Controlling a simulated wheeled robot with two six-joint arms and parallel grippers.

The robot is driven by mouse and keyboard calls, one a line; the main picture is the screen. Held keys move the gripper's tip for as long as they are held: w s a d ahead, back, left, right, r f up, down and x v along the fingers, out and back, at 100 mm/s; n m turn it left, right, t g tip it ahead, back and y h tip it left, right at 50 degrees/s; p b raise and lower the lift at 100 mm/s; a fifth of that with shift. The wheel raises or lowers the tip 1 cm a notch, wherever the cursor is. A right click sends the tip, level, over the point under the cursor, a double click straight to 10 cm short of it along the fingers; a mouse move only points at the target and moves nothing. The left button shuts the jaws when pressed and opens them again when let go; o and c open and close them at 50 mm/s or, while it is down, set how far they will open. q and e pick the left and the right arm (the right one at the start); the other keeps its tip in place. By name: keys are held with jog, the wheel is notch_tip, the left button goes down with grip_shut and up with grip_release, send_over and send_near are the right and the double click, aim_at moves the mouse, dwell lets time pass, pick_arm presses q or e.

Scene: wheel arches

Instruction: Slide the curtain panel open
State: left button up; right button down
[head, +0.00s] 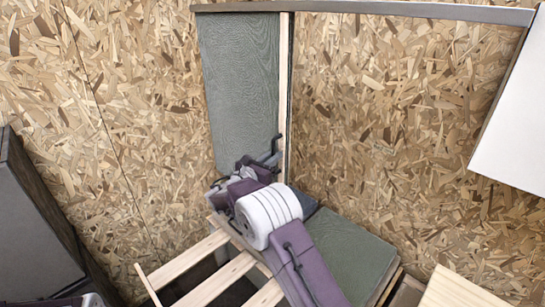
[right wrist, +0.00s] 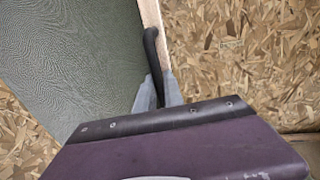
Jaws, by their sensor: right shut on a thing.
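The curtain panel (head: 238,85) is a grey-green textured sheet with a pale wooden strip along its right edge. It hangs under a grey rail (head: 410,11) against the chipboard wall. In the right wrist view the panel (right wrist: 75,50) fills the upper left. A dark curved handle (right wrist: 151,50) stands at the wooden edge. My right gripper (right wrist: 160,92) is shut on this handle, with a grey finger on each side of it. In the head view my right gripper (head: 274,152) is at the panel's lower right edge, partly hidden by its own wrist. My left gripper is not in view.
A green cushioned surface (head: 345,255) lies below, right of my right arm. Pale wooden slats (head: 190,268) run at the lower left. A dark cabinet (head: 35,230) stands at the left, and a white panel (head: 515,125) at the right. Bare wall lies right of the curtain.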

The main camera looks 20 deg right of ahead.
jog(key=shift+w+a+r, duration=0.1)
jog(key=c, duration=1.5)
grip_release()
jog(key=shift+w, duration=0.1)
jog(key=shift+o, duration=0.2)
jog(key=v, duration=0.9)
jog(key=shift+b, duration=0.4)
